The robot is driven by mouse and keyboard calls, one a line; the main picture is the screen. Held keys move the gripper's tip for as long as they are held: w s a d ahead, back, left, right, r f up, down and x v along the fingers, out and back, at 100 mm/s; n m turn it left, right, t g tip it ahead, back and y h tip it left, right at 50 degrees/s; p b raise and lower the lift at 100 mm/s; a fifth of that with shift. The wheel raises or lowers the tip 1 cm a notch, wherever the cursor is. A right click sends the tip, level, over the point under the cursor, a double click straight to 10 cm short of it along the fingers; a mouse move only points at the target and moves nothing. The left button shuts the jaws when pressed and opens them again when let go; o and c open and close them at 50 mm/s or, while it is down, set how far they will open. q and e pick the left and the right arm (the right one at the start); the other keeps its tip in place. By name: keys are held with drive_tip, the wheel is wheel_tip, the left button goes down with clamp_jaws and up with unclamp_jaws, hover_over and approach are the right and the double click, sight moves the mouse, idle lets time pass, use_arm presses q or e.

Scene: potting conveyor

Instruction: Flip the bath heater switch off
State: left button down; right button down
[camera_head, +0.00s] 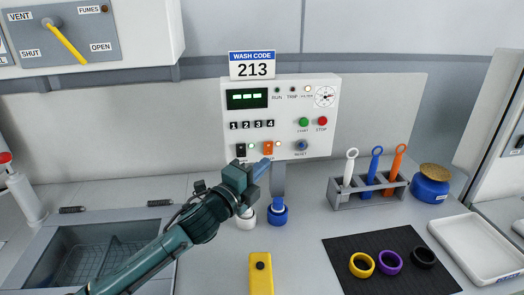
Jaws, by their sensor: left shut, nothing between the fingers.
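A white control panel (289,135) stands on the back of the bench. My right gripper is not in view.
The panel also has a green button (303,122), a red stop button (322,121) and a reset knob (301,146). A tool rack (367,191) is at the right and a sink (90,250) at the left.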

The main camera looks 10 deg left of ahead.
sight(271, 144)
use_arm(q)
drive_tip(key=shift+w+a+r+p, duration=0.1)
drive_tip(key=shift+w+a+p, duration=0.05)
drive_tip(key=shift+w, duration=0.7)
drive_tip(key=shift+w+a+r+p, duration=0.1)
drive_tip(key=shift+w+r, duration=0.05)
drive_tip(key=shift+w, duration=0.75)
drive_tip(key=shift+w+a+r+p, duration=0.1)
drive_tip(key=shift+w+a+p, duration=0.05)
drive_tip(key=shift+w, duration=0.7)
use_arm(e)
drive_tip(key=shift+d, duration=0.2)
use_arm(q)
drive_tip(key=shift+w+a+r, duration=0.1)
drive_tip(key=shift+w+a, duration=0.05)
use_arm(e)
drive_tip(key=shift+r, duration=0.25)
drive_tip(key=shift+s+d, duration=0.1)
